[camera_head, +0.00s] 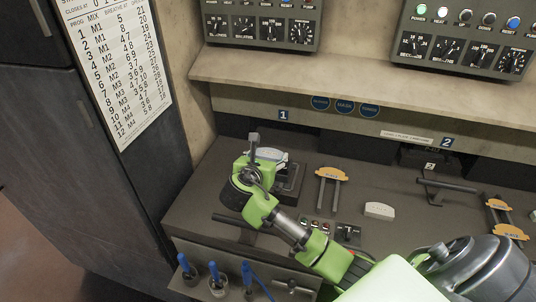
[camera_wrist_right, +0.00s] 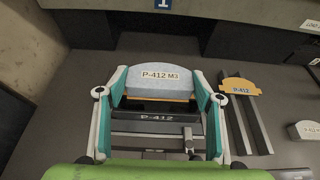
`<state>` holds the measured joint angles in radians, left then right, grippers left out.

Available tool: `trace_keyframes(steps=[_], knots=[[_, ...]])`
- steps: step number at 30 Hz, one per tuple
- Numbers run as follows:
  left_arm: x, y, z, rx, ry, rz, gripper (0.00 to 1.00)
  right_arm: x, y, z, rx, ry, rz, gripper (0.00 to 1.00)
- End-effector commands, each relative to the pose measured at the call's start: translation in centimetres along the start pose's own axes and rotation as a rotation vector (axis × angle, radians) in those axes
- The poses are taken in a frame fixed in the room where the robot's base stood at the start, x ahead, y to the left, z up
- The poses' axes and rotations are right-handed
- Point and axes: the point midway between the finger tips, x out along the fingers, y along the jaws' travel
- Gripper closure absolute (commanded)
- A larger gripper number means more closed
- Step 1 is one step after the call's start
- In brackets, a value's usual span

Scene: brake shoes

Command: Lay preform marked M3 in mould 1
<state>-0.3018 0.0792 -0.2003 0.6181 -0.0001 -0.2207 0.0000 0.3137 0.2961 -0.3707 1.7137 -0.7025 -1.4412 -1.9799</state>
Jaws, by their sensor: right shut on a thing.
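The pale grey preform marked P-412 M3 (camera_wrist_right: 158,80) is held between the fingers of my right gripper (camera_wrist_right: 160,92). In the head view the preform (camera_head: 271,154) shows just beyond the right gripper (camera_head: 255,165), over the mould at the station with plate 1. That dark mould 1 (camera_head: 290,182) bears the label P-412 in the wrist view (camera_wrist_right: 150,118). An orange edge shows just under the preform. Whether the preform touches the mould is hard to tell. My left gripper is not in view.
An orange-topped P-412 tool (camera_head: 331,174) lies right of mould 1, and another pale preform (camera_head: 379,210) lies further right. Station 2 has a dark handle (camera_head: 446,184). Blue-handled tools (camera_head: 215,274) stand at the front edge. A control panel (camera_head: 262,22) hangs above.

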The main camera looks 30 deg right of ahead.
Motion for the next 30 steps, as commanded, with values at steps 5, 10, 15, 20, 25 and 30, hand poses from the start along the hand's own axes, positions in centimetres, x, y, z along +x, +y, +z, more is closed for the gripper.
trace_keyframes(steps=[5, 10, 15, 20, 25, 30], knots=[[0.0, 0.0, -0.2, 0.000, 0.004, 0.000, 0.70, 0.0, 0.0, -0.1, 0.001, -0.002, 0.001, 0.65], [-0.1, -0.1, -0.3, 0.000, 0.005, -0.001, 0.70, 0.1, 0.0, -0.3, 0.000, -0.001, 0.000, 0.34], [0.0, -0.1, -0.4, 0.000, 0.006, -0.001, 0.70, 0.1, 0.0, -0.2, 0.000, -0.001, 0.000, 0.23], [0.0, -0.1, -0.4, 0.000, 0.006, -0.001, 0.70, 0.1, 0.0, -0.2, 0.000, -0.001, 0.000, 0.23], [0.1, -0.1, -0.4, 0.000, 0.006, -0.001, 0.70, -0.6, 0.1, -0.1, 0.000, -0.001, 0.001, 0.23], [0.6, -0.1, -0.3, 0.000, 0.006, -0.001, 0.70, -3.6, 0.1, -0.2, 0.002, -0.001, 0.005, 0.23]])
